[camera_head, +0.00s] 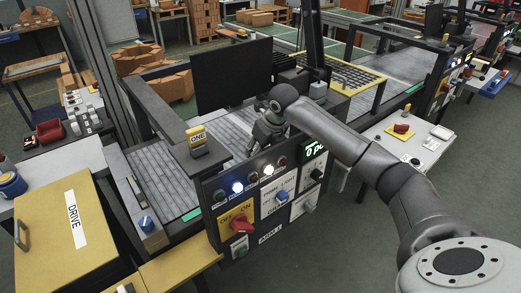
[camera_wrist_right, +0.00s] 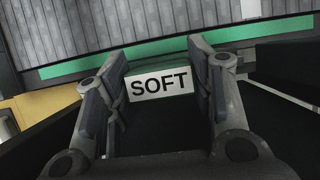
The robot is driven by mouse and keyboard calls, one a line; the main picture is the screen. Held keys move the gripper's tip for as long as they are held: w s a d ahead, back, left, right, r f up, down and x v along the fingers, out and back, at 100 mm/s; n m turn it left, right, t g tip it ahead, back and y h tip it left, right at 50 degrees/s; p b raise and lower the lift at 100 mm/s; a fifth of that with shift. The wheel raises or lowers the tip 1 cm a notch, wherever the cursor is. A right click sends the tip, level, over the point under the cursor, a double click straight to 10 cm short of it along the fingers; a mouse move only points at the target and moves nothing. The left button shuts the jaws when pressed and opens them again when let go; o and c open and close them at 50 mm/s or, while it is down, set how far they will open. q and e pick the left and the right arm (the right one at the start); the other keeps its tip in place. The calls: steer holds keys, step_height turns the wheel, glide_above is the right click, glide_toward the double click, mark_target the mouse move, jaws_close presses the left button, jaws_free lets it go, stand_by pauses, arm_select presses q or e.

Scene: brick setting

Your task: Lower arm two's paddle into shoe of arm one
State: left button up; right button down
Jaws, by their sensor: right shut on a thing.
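My right gripper (camera_head: 262,140) hangs over the grey slatted bed of the machine, behind the control panel; its fingertips are hard to make out there. In the right wrist view, its two fingers (camera_wrist_right: 158,88) are closed against the sides of a dark block with a green top and a white SOFT label (camera_wrist_right: 160,84). The block is too small or hidden to tell in the head view. A yellow piece marked ONE (camera_head: 197,138) stands on the machine's dark corner. I cannot make out a paddle or shoe for certain. My left gripper is not in view.
The control panel (camera_head: 268,205) has lit lamps, a red knob (camera_head: 242,225) and blue knobs. A yellow DRIVE box (camera_head: 70,235) stands at left. A dark upright screen (camera_head: 232,75) rises behind the bed. A white side table (camera_head: 405,138) with a red knob stands at right.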

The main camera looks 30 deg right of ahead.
steer(key=shift+f, duration=0.1)
steer(key=c, duration=0.6)
jaws_free()
steer(key=shift+o, duration=0.2)
steer(key=v, duration=1.2)
